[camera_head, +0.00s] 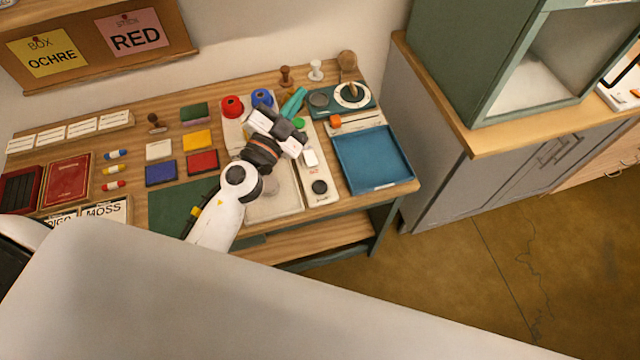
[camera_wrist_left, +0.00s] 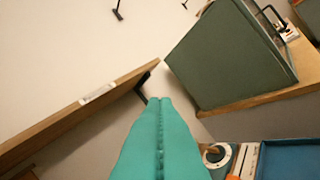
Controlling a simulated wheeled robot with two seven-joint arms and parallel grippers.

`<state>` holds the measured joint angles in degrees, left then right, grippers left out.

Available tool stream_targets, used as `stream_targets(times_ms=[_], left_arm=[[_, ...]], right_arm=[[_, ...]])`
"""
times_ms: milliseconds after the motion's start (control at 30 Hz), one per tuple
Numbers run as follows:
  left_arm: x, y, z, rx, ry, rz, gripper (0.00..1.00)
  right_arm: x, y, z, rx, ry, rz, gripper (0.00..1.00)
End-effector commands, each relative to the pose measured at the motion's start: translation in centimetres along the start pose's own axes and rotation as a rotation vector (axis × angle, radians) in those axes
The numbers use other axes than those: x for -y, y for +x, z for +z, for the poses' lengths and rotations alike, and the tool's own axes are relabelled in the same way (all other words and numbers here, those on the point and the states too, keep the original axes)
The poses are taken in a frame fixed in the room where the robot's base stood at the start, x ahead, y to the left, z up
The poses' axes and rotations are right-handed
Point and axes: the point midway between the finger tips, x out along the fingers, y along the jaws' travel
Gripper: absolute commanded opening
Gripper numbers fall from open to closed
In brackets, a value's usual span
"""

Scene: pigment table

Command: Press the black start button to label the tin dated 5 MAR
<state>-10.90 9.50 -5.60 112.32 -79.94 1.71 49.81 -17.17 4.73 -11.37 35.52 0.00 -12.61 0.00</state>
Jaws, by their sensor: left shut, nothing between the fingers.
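The black round button (camera_head: 319,187) sits at the near end of a narrow white panel (camera_head: 322,199) on the table. My left gripper (camera_head: 297,98) has teal fingers, shut and empty, above the far part of the table, well beyond the black button. The shut fingertips also show in the left wrist view (camera_wrist_left: 160,101). No date can be read on any object, so I cannot tell which is the 5 MAR tin. My right gripper is out of view.
A blue tray (camera_head: 398,183) lies right of the panel. A green device with a round dial (camera_head: 352,95) stands behind it. Red (camera_head: 232,106) and blue (camera_head: 262,98) round items stand at the back. Coloured blocks and cards fill the left side. A green cabinet (camera_head: 450,70) stands right.

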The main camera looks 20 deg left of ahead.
Motion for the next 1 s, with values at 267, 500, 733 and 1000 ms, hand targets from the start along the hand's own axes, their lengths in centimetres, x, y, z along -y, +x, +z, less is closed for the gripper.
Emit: stream_targets(times_ms=[267,500,733,1000], left_arm=[[10.1,1.1,-2.9,0.09,0.205,-0.587,0.0],[14.3,-1.8,-9.5,-0.109,0.287,-0.994,0.0],[14.8,-3.4,-12.1,-0.22,0.304,-1.121,0.0],[14.9,-3.5,-12.1,-0.223,0.305,-1.125,0.0]], right_arm=[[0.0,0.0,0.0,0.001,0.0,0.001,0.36],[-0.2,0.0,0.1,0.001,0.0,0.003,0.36],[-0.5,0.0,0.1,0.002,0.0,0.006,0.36],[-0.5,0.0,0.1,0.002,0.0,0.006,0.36]])
